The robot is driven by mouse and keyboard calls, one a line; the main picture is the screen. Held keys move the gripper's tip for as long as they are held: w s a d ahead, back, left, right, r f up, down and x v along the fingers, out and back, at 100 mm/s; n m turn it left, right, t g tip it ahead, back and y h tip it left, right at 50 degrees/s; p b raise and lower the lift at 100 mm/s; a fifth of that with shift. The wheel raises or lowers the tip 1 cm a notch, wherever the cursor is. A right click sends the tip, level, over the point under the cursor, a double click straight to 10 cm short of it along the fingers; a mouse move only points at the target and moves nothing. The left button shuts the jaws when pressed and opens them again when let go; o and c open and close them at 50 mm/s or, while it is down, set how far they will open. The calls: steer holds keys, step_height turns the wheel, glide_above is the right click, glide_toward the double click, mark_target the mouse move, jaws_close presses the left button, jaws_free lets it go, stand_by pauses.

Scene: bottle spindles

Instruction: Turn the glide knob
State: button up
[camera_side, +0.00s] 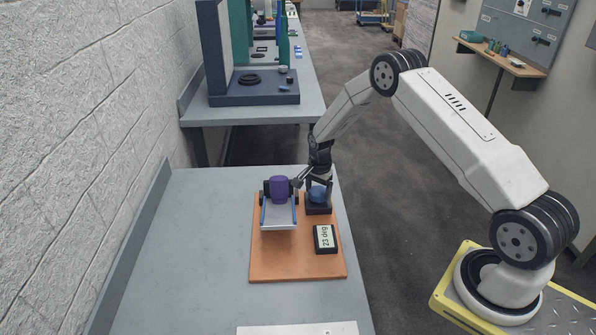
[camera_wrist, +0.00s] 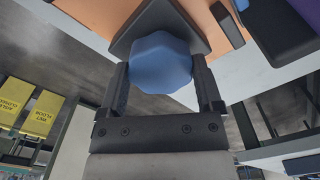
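The glide knob (camera_side: 317,193) is a blue, faceted knob on a dark square base (camera_side: 318,209), at the right of an orange board. It also shows in the wrist view (camera_wrist: 160,62), between the two dark fingers. My gripper (camera_side: 319,186) points down over the knob, and in the wrist view (camera_wrist: 160,72) its fingers meet the knob's two sides. A small display (camera_side: 325,238) in front of the knob reads "23 deg". A purple cylinder (camera_side: 279,189) sits at the far end of a pale ramp (camera_side: 278,220) with blue side rails, left of the knob.
The orange board (camera_side: 290,262) lies on a grey bench (camera_side: 200,250), clear to its left. A pale strip (camera_side: 297,328) lies at the near edge. A rough white wall is at left. A second bench with a dark blue stand (camera_side: 254,98) is behind.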

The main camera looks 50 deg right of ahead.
steer(key=shift+c, duration=1.2)
